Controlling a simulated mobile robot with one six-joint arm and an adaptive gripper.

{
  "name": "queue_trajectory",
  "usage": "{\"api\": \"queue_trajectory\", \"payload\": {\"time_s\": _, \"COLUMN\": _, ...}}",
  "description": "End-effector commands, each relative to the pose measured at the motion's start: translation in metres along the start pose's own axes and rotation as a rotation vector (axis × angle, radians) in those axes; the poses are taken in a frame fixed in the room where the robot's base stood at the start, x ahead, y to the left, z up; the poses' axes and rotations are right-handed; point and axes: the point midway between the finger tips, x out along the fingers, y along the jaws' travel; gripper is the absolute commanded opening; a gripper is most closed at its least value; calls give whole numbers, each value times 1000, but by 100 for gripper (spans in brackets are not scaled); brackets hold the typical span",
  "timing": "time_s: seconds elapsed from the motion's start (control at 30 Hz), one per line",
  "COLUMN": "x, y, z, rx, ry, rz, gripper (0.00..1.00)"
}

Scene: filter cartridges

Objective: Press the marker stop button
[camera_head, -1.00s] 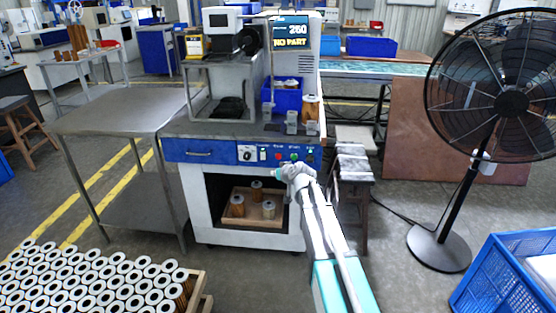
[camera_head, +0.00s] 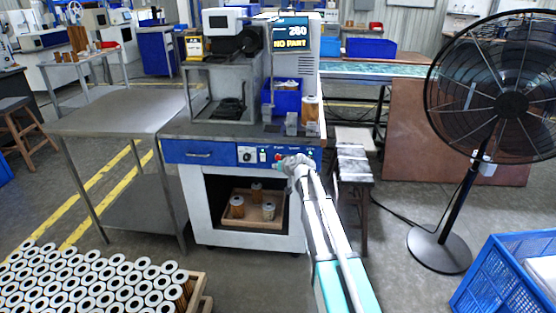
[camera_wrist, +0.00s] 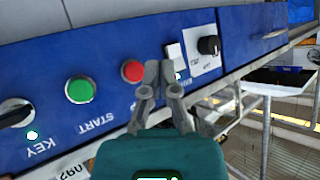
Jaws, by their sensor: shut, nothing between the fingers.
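The marker's blue control panel (camera_head: 225,153) runs across the front of its cabinet. In the wrist view the red stop button (camera_wrist: 132,72) is round and sits on the panel (camera_wrist: 60,58), with the green START button (camera_wrist: 79,90) to its left. My gripper (camera_wrist: 159,68) is shut and empty, its fingertips just right of the red button in the picture. A small gap shows between tips and button; I cannot tell their distance from the panel. In the head view my gripper (camera_head: 279,164) is at the panel's lower part and covers some controls.
A key switch (camera_wrist: 15,114) and a black knob (camera_wrist: 208,45) are also on the panel. The marker's screen (camera_head: 291,36) reads "NO PART". Below is an open shelf with a wooden tray (camera_head: 243,215) of cartridges. A steel table (camera_head: 120,112) stands left, a fan (camera_head: 510,100) right.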

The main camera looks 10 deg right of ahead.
Motion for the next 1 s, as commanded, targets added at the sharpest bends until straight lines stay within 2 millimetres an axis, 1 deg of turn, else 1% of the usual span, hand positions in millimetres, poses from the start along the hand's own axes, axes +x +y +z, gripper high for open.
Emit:
{"api": "queue_trajectory", "payload": {"time_s": 0.03, "x": 6, "y": 4, "z": -4, "rx": 0, "ry": 0, "rz": 0, "gripper": 0}}
{"api": "queue_trajectory", "payload": {"time_s": 0.1, "x": 10, "y": 7, "z": -7, "rx": 0, "ry": 0, "rz": 0, "gripper": 0}}
{"api": "queue_trajectory", "payload": {"time_s": 0.33, "x": 19, "y": 13, "z": -14, "rx": 1, "ry": 0, "rz": 0, "gripper": 0}}
{"api": "queue_trajectory", "payload": {"time_s": 1.0, "x": 21, "y": 15, "z": -15, "rx": 1, "ry": 0, "rz": 0, "gripper": 0}}
